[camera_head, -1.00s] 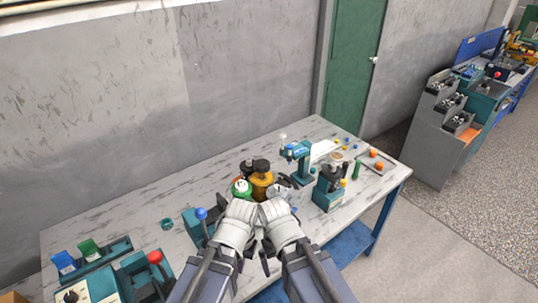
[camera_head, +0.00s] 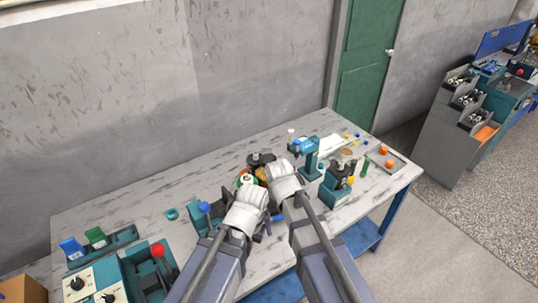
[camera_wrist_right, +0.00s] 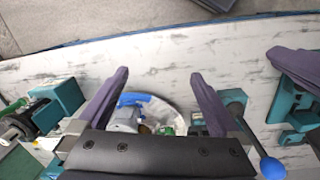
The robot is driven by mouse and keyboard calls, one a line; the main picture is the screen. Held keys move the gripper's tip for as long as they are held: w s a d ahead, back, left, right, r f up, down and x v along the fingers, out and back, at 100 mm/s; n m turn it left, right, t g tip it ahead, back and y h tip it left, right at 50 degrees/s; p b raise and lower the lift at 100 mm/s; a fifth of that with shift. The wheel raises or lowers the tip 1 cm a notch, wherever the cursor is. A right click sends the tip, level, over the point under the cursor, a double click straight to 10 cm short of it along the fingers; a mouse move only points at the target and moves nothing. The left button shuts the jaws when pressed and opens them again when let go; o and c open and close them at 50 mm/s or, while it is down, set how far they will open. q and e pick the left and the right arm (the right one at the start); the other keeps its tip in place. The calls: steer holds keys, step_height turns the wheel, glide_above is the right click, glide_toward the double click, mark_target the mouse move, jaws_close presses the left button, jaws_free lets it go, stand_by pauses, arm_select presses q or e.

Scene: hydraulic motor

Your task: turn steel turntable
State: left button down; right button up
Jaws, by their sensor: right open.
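The steel turntable (camera_wrist_right: 178,116) is a round grey disc in the right wrist view, partly covered by my gripper's body. Blue, green and grey parts show on or around it. In the head view my arms hide most of it. My right gripper (camera_wrist_right: 160,76) is open, its two dark fingers apart over the turntable area, with nothing clamped between the tips. In the head view its pale wrist (camera_head: 283,178) stands before the dark and amber parts.
A blue-knobbed lever (camera_head: 203,207) stands close left of my left gripper. A teal press (camera_head: 305,150) and a second teal device (camera_head: 336,185) stand to the right. A tray with orange balls (camera_head: 388,162) is at the bench's right end. The bench's back left (camera_head: 140,190) is mostly clear.

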step_height(320, 180, up, 9)
steer(key=y+p, duration=0.1)
steer(key=p, duration=0.7)
glide_above(269, 158)
steer(key=shift+f+n, duration=0.15)
steer(key=shift+n, duration=0.15)
step_height(269, 158, down, 8)
steer(key=b, duration=0.7)
steer(key=shift+b, duration=0.4)
jaws_close()
